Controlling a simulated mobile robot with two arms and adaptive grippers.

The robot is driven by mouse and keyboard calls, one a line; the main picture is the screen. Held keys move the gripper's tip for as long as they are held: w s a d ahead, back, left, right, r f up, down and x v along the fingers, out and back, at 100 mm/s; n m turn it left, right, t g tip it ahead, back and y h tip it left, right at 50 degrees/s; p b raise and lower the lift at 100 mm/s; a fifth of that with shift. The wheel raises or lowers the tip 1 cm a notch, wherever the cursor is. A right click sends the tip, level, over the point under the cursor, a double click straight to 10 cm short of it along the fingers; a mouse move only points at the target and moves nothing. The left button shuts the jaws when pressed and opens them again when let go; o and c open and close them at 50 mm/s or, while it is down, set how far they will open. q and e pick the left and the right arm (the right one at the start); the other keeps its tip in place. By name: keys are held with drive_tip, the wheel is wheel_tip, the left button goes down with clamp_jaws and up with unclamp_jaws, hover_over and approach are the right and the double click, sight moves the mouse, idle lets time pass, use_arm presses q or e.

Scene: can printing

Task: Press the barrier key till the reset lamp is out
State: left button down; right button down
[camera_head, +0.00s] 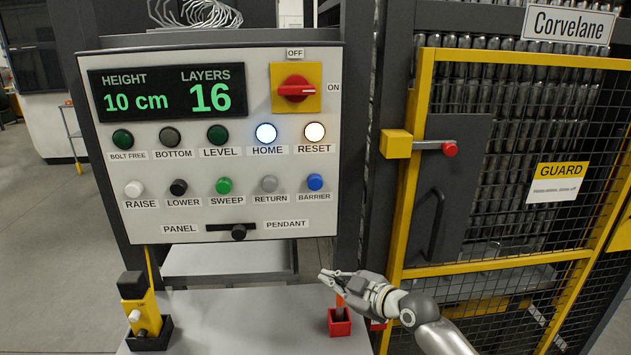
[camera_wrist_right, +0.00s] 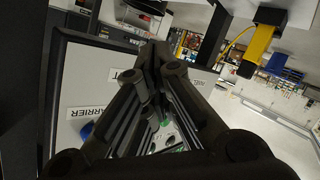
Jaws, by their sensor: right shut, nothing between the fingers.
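The blue barrier key (camera_head: 315,182) is at the right end of the lower button row on the control panel (camera_head: 270,215). The reset lamp (camera_head: 314,132) above it glows white. My right gripper (camera_head: 323,275) is shut and empty, below the panel's lower right edge and apart from the key. In the right wrist view the shut fingers (camera_wrist_right: 150,70) fill the middle, with the blue barrier key (camera_wrist_right: 87,131) partly hidden at their left, beside its label. My left gripper is not in view.
The home lamp (camera_head: 266,133) is lit. The display (camera_head: 167,93) reads 10 cm and 16 layers. A yellow pendant (camera_head: 141,305) and a red holder (camera_head: 340,322) stand on the grey shelf (camera_head: 240,325). A yellow-framed mesh guard (camera_head: 480,268) stands at the right.

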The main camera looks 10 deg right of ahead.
sight(317, 190)
wheel_tip(317, 190, up, 19)
drive_tip(key=a+n+y+p, duration=0.1)
drive_tip(key=a+n+y, duration=0.1)
drive_tip(key=n, duration=0.3)
drive_tip(key=shift+w+a+t+y, duration=0.2)
drive_tip(key=shift+a+t+y, duration=0.15)
drive_tip(key=shift+y, duration=0.55)
drive_tip(key=shift+w, duration=0.1)
drive_tip(key=w+b, duration=0.5)
drive_tip(key=w, duration=0.3)
drive_tip(key=shift+w, duration=0.3)
drive_tip(key=shift+d, duration=0.1)
